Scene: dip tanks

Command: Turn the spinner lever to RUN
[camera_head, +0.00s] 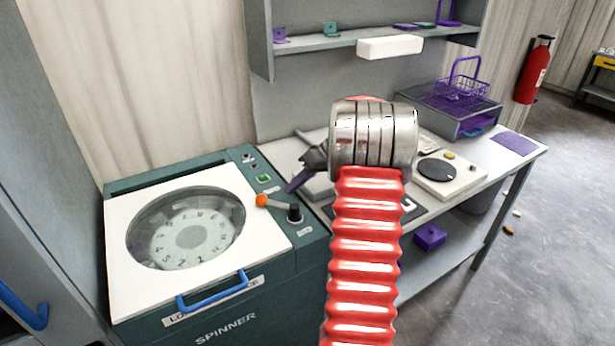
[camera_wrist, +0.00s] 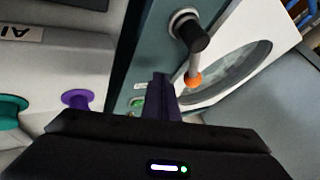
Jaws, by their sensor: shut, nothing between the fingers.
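The spinner (camera_head: 185,240) is a green cabinet at the left of the head view, with a white lid and a round window. Its lever (camera_head: 278,206) has a black hub and an orange knob (camera_head: 262,200), and points left toward the lid. In the wrist view the lever (camera_wrist: 190,45) hangs down with its orange knob (camera_wrist: 194,80) low. My gripper (camera_head: 293,187) is shut and empty, just right of the lever in the head view. Its dark purple fingers (camera_wrist: 162,95) show left of the knob in the wrist view, apart from it.
A blue lid handle (camera_head: 213,290) sticks out at the spinner's front. A green button (camera_head: 264,178) sits on its panel. The workbench at right carries a purple basket (camera_head: 458,90) and a white device (camera_head: 447,178). A shelf (camera_head: 345,40) hangs above.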

